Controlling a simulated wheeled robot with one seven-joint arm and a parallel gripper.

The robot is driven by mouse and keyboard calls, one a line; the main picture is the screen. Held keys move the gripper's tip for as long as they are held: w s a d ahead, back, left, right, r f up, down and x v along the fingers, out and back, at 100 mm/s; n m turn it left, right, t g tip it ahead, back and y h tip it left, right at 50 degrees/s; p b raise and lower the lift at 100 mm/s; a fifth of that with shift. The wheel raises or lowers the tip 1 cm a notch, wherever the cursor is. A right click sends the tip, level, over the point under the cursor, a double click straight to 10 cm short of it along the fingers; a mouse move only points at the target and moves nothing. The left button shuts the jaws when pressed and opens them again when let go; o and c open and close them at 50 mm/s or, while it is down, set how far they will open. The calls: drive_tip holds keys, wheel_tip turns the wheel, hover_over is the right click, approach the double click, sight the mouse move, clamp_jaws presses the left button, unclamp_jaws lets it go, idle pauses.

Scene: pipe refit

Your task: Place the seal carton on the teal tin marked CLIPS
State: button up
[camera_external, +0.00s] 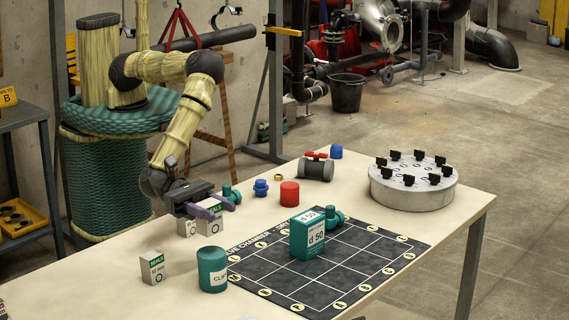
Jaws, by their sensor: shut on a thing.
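My gripper (217,205) points down over the back left part of the table, its purple fingers shut on a white and green carton marked SEALS (212,222). The fingers and hand hide part of this carton. Whether its base touches the table is hard to tell. The teal tin (210,278), with a white label of which "CLI" shows, stands upright in front of my gripper, at the left edge of the black mat. Its top is bare. A second SEALS carton (152,268), marked 32 mm, stands left of the tin.
Another small pale carton (187,227) stands just left of the held one. A teal d 50 box (306,240) stands on the gridded mat (275,282). A red cylinder (289,194), blue caps and a valve (316,169) lie behind; a grey round flange (412,192) is at right.

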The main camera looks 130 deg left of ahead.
sight(215, 229)
drive_tip(key=shift+f, duration=0.6)
wheel_tip(215, 229, down, 4)
drive_tip(key=shift+r+p, duration=0.2)
drive_tip(key=shift+p, duration=0.4)
drive_tip(key=shift+f+b, duration=0.25)
drive_tip(key=shift+b, duration=0.1)
drive_tip(key=o, duration=1)
drive_tip(key=shift+r, duration=0.1)
drive_tip(key=shift+r+p, duration=0.15)
drive_tip(key=shift+p, duration=0.15)
